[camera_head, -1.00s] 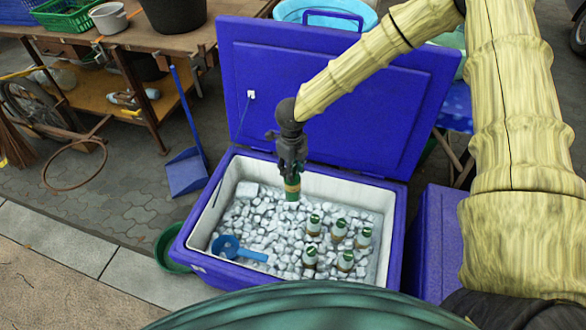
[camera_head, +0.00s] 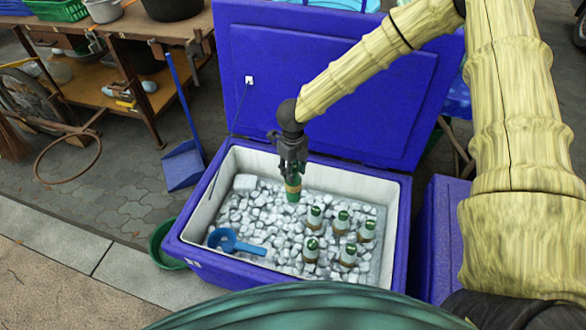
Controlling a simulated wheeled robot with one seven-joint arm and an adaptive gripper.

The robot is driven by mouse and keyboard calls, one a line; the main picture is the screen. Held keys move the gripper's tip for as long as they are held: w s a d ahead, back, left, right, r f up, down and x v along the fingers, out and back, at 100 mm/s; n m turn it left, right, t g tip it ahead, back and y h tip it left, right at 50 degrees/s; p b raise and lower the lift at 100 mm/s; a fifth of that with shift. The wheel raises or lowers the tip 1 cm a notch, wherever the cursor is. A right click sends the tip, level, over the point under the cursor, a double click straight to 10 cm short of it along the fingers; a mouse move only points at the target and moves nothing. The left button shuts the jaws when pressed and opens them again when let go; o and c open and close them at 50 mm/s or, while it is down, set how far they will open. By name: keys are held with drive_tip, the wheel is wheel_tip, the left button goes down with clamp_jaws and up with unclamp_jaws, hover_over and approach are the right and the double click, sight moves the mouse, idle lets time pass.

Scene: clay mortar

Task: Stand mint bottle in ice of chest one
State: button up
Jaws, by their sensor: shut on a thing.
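My gripper (camera_head: 292,172) points down over the open blue chest (camera_head: 176,247) and is shut on a green bottle with a tan band (camera_head: 293,189). The bottle hangs upright at the back middle of the chest. Its lower end is over the ice (camera_head: 262,214); I cannot tell whether it touches. Several bottles with green tops stand in the ice to the right and front, one of them close by (camera_head: 314,217). The gripper hides the top of the held bottle.
A blue scoop (camera_head: 232,242) lies on the ice at the left. The raised lid (camera_head: 370,100) stands behind my gripper. A second blue chest (camera_head: 432,225) is at the right. A green basin (camera_head: 166,246) and blue dustpan (camera_head: 183,166) are on the ground at the left. Ice left of the held bottle is clear.

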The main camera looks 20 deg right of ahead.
drive_tip(key=shift+f+b, duration=4.8)
drive_tip(key=shift+f, duration=0.3)
wheel_tip(320, 180, down, 9)
drive_tip(key=b, duration=0.1)
drive_tip(key=shift+s+a+p, duration=0.1)
drive_tip(key=shift+a+p, duration=0.1)
drive_tip(key=shift+p, duration=0.1)
drive_tip(key=shift+f, duration=0.5)
drive_tip(key=o, duration=1.6)
drive_tip(key=shift+r, duration=0.2)
wheel_tip(320, 180, up, 27)
drive_tip(key=p, duration=2.3)
drive_tip(key=shift+f+p, duration=0.15)
drive_tip(key=shift+p, duration=0.25)
